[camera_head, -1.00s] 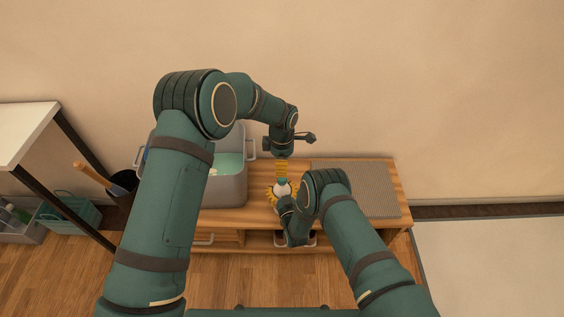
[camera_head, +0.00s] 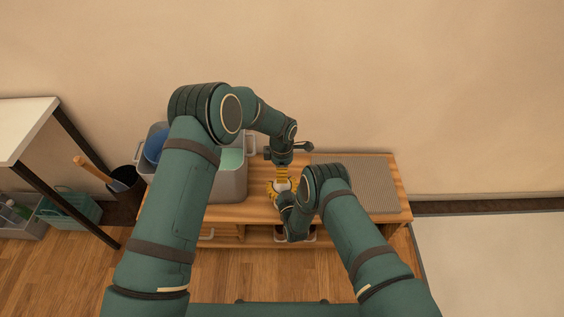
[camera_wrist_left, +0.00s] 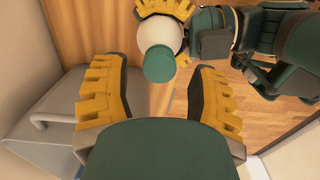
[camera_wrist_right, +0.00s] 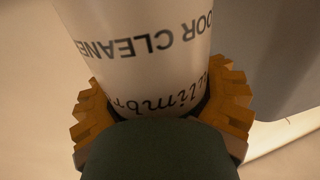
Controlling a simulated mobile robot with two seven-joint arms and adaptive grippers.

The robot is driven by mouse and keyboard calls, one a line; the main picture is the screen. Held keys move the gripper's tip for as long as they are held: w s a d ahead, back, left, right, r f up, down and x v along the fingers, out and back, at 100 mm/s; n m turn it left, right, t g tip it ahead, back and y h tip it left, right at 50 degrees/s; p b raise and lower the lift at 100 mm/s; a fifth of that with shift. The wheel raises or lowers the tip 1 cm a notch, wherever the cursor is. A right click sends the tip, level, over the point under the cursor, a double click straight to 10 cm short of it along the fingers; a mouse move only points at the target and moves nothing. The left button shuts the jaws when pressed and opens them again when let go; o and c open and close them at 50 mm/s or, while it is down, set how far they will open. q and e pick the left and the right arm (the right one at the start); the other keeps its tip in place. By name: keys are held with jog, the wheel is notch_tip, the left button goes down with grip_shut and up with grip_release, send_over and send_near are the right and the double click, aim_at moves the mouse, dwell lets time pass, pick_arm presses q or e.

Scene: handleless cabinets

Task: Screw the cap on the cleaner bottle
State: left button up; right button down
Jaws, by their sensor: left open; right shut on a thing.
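The white cleaner bottle (camera_wrist_right: 140,40) fills the right wrist view, with dark lettering on its side. My right gripper (camera_wrist_right: 158,95) is shut on it, one yellow finger on each side; the bottle's white top also shows in the head view (camera_head: 282,186). A green cap (camera_wrist_left: 158,63) sits at the top of the bottle in the left wrist view; I cannot tell how tightly it is seated. My left gripper (camera_wrist_left: 157,80) is open, with the cap centred between and just beyond its fingertips, touching neither. In the head view the left gripper (camera_head: 282,177) hides the cap.
A grey bin (camera_head: 232,185) with a blue item stands on the wooden bench left of the bottle. A grey ribbed mat (camera_head: 372,185) lies on the bench to the right. A black bucket (camera_head: 125,183) and a teal crate (camera_head: 70,212) are on the floor at left.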

pick_arm(q)
jog(key=shift+f, duration=0.85)
grip_shut()
